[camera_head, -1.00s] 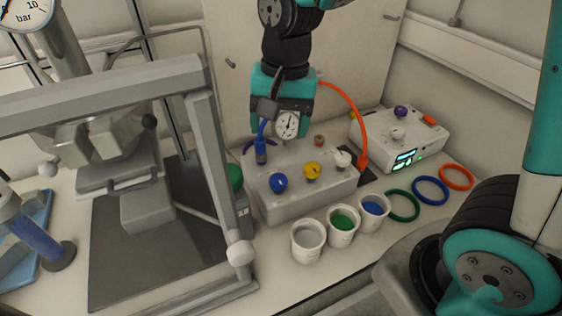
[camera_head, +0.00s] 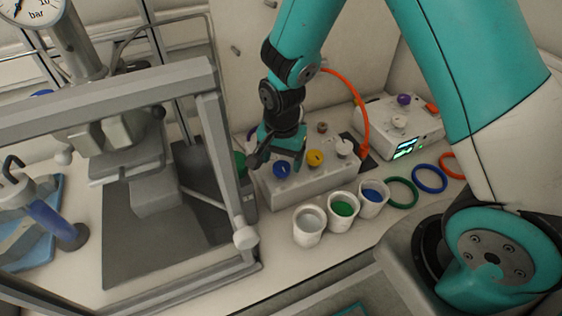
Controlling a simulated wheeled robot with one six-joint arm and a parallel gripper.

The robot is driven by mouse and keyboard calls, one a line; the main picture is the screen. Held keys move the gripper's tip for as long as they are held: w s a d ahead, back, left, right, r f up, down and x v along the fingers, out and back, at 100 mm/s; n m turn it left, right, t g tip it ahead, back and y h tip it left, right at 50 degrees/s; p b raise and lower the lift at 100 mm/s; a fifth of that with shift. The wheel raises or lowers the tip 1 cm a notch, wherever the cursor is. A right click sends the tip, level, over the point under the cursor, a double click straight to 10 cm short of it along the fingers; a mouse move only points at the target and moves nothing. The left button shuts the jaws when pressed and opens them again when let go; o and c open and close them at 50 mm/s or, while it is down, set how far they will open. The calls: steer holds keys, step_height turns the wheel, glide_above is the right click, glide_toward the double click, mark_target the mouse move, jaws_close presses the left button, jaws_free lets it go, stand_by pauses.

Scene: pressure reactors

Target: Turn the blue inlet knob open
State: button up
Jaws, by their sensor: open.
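The blue inlet knob (camera_head: 282,170) sits at the front left on top of the grey valve box (camera_head: 290,198), left of a yellow knob (camera_head: 315,158). My gripper (camera_head: 281,163) is open and points down over the blue knob. One finger shows to the left of the knob and one to the right. I cannot tell whether the fingers touch it.
A white knob (camera_head: 344,147) is on the box's right. Cups (camera_head: 307,227) stand in front, coloured rings (camera_head: 430,179) to the right. A grey metal frame (camera_head: 221,160) stands close on the left. An orange hose (camera_head: 363,115) arches behind.

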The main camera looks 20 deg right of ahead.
steer(key=shift+f, duration=1.15)
steer(key=c, duration=0.9)
steer(key=shift+c, duration=0.2)
